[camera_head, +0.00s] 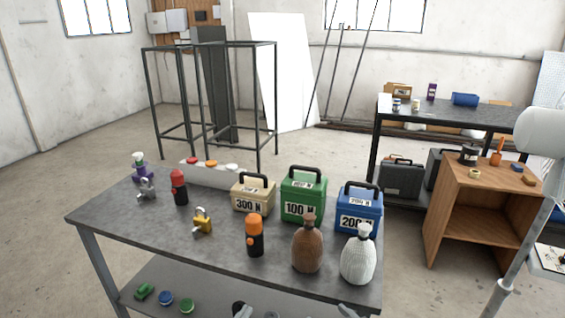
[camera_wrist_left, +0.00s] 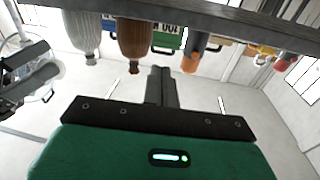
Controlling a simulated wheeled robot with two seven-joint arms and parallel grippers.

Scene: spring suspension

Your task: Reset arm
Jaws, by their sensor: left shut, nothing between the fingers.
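My left gripper (camera_wrist_left: 161,88) shows in the left wrist view, with its dark fingers together and nothing between them. It is in front of the work table (camera_head: 125,215), apart from the things on it. The wrist view is upside down, with the table edge (camera_wrist_left: 230,15) along its top. Dark bar-like parts (camera_wrist_left: 25,75) at the left of that view look like my right gripper, but I cannot make out its jaw. In the head view only small dark pieces show at the bottom edge, too cut off to read.
The table holds a green case (camera_head: 303,198), a blue case (camera_head: 359,212), a beige case (camera_head: 252,198), a brown bottle (camera_head: 307,250), a white bottle (camera_head: 358,260), an orange-black bottle (camera_head: 254,238) and a yellow padlock (camera_head: 202,222). A wooden cabinet (camera_head: 470,210) stands right. Floor between is clear.

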